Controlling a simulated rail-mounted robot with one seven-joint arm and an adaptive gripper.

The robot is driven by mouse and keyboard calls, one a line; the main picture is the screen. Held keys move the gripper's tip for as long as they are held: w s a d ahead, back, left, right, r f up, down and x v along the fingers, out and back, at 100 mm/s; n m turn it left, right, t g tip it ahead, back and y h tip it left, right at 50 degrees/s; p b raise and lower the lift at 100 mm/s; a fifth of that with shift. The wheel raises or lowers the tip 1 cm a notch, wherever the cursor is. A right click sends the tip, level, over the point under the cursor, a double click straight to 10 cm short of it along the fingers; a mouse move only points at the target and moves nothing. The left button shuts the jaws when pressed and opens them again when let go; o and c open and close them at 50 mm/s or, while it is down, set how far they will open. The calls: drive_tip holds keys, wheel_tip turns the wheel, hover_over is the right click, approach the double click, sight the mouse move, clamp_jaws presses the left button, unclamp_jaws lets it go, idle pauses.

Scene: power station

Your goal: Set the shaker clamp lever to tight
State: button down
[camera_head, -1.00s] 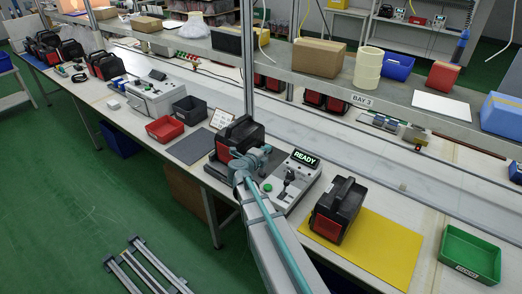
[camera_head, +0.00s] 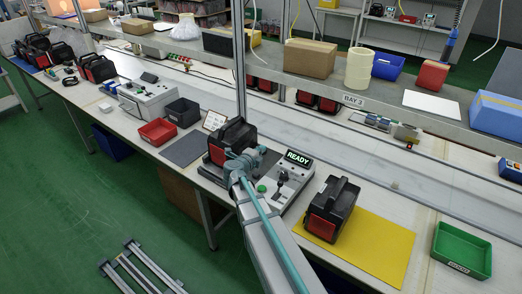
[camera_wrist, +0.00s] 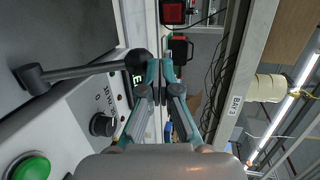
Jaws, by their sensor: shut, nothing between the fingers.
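The shaker unit (camera_head: 274,204) stands on the bench, with a lit READY display (camera_head: 298,158) and a green button (camera_head: 262,188). In the wrist view, a dark lever (camera_wrist: 80,71) runs from a pivot at left to a black end knob (camera_wrist: 137,61) in front of the display. My gripper (camera_wrist: 160,70) has its teal fingers together and empty, just right of the knob; I cannot tell whether they touch it. In the head view my wrist (camera_head: 243,166) largely hides the fingers. A black rotary knob (camera_wrist: 102,124) and the green button (camera_wrist: 30,168) lie below the lever.
A black-and-red case (camera_head: 230,138) stands left of the display, close to my wrist. Another case (camera_head: 331,208) stands on a yellow mat (camera_head: 380,245) at right. A green tray (camera_head: 462,250) lies farther right. A shelf (camera_head: 400,112) runs behind the bench.

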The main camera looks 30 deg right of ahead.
drive_tip(key=s+a+r, duration=0.6)
drive_tip(key=a+r, duration=0.1)
drive_tip(key=r, duration=0.2)
drive_tip(key=shift+s+a+r, duration=0.15)
drive_tip(key=shift+s+a, duration=0.15)
drive_tip(key=shift+a, duration=0.1)
